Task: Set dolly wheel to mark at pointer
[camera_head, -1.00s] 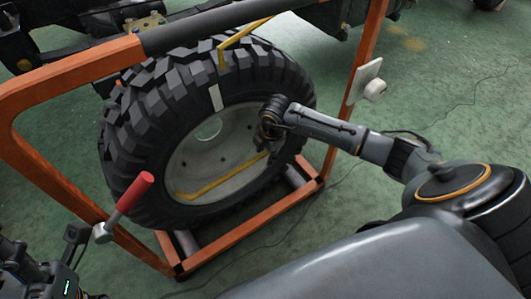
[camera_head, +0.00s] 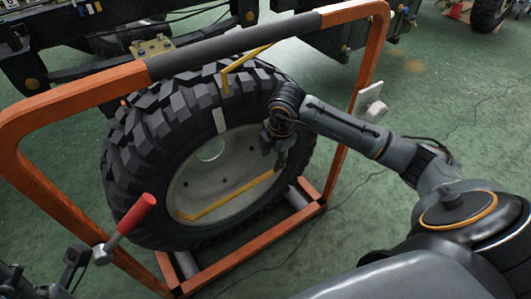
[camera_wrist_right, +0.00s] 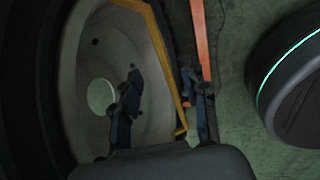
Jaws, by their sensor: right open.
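The dolly wheel (camera_head: 150,140) is a black knobbly tyre with a grey rim, upright in an orange dolly frame (camera_head: 85,92). A pale mark (camera_head: 219,121) is on its upper sidewall. A yellow pointer (camera_head: 240,62) hangs from the top bar, its tip just above the mark and slightly right. A yellow bar (camera_head: 230,197) crosses the lower rim. My right gripper (camera_head: 280,155) is at the rim's right side. In the right wrist view its open fingers (camera_wrist_right: 166,105) stand either side of the yellow bar (camera_wrist_right: 165,55). Part of my left gripper (camera_head: 20,280) shows at bottom left, its jaws unclear.
A red-handled lever (camera_head: 137,214) sticks out at the frame's left post. A white knob (camera_head: 376,109) is on the right post. A dark vehicle chassis (camera_head: 70,45) stands behind.

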